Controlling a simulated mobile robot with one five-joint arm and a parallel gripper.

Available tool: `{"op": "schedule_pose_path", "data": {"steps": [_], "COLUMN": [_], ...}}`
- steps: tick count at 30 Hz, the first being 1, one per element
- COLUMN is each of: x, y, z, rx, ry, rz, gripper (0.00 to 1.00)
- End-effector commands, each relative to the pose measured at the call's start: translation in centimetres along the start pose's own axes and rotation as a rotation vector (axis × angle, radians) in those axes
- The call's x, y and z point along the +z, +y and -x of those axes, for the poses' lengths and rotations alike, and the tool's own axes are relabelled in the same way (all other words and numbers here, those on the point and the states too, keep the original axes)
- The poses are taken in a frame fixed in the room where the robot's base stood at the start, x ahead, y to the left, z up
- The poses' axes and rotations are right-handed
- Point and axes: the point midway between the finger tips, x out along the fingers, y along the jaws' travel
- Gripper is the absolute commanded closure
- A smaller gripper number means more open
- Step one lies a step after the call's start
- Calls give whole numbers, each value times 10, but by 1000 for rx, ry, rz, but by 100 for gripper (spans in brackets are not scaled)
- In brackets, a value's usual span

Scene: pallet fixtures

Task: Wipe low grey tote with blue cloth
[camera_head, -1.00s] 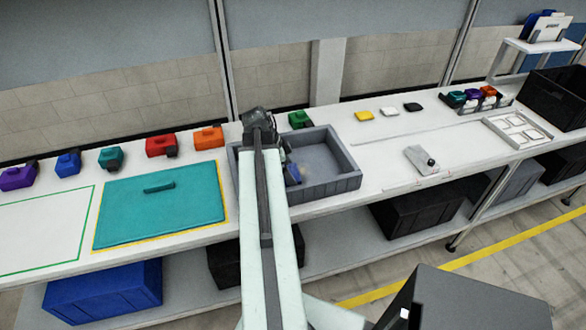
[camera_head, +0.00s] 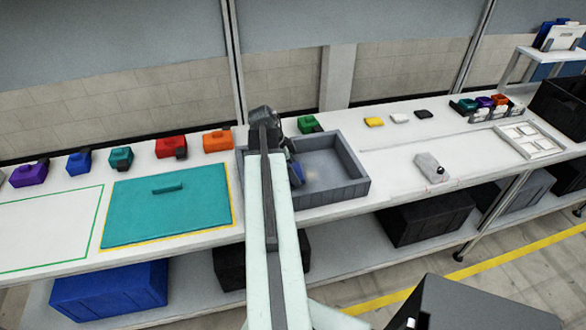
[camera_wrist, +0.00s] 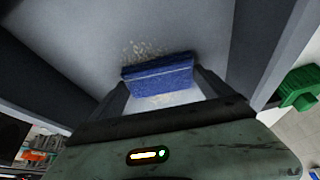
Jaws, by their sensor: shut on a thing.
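The low grey tote (camera_head: 348,189) stands on the workbench at the middle of the head view, partly hidden behind my arm. My gripper (camera_wrist: 158,88) is inside the tote, low over its floor, and is shut on the blue cloth (camera_wrist: 158,74). The cloth is a folded blue pad, and a small part of it (camera_head: 296,172) shows beside my arm in the head view. In the wrist view, tan specks (camera_wrist: 140,48) lie on the tote floor just beyond the cloth, and a pale smudge shows between my fingers. I cannot tell whether the cloth touches the floor.
A teal lid (camera_head: 165,212) lies left of the tote. Orange (camera_head: 217,140), green (camera_head: 308,124) and red (camera_head: 171,146) blocks stand along the back. A grey item with a dark knob (camera_head: 430,166) lies to the right. The bench between it and the tote is clear.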

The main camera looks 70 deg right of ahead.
Motion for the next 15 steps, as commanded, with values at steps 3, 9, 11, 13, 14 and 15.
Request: {"op": "schedule_pose_path", "data": {"steps": [3,9,11,13,14,15], "x": [-1,-2,-2,-2,-1,0], "y": [15,32,32,32,32,32], "z": [-2,-4,-4,-4,-4,-4], "rx": [1,3,3,3,3,3], "ry": [0,-1,-2,-3,-3,-3], "rz": [-1,-1,-1,-1,-1,-1], "gripper": [42,42,42,42,42,42]}}
